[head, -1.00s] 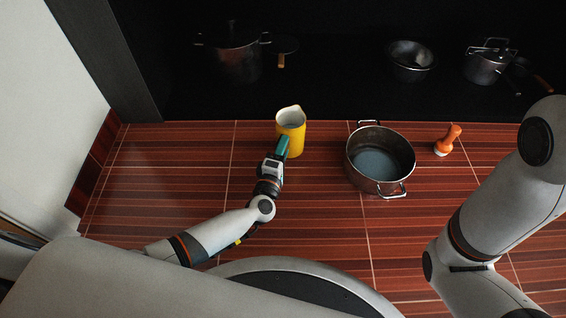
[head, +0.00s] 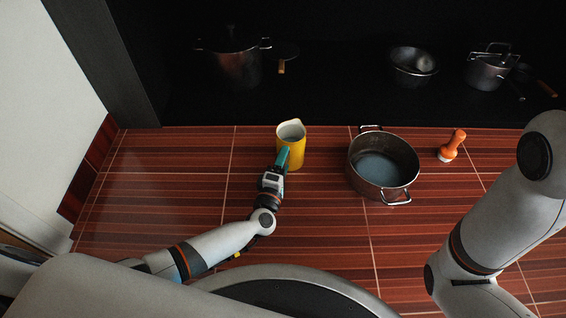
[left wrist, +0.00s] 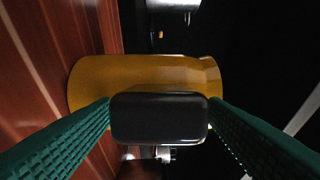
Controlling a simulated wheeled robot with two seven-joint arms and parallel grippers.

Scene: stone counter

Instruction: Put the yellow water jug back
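The yellow water jug (head: 293,154) stands upright near the back edge of the counter, left of the large pot. My left gripper (head: 284,157) is at its near side. In the left wrist view the jug (left wrist: 145,75) lies across the picture, and the green fingers of the gripper (left wrist: 160,118) meet both ends of a dark block that looks like the jug's handle. The gripper appears shut on it. I cannot tell whether the jug's base touches the counter. My right arm is at the right, with its gripper out of the picture.
Behind the counter edge is a dark area with a lidded pot (head: 236,68), a bowl (head: 412,66) and a saucepan (head: 490,70). The left counter is clear.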

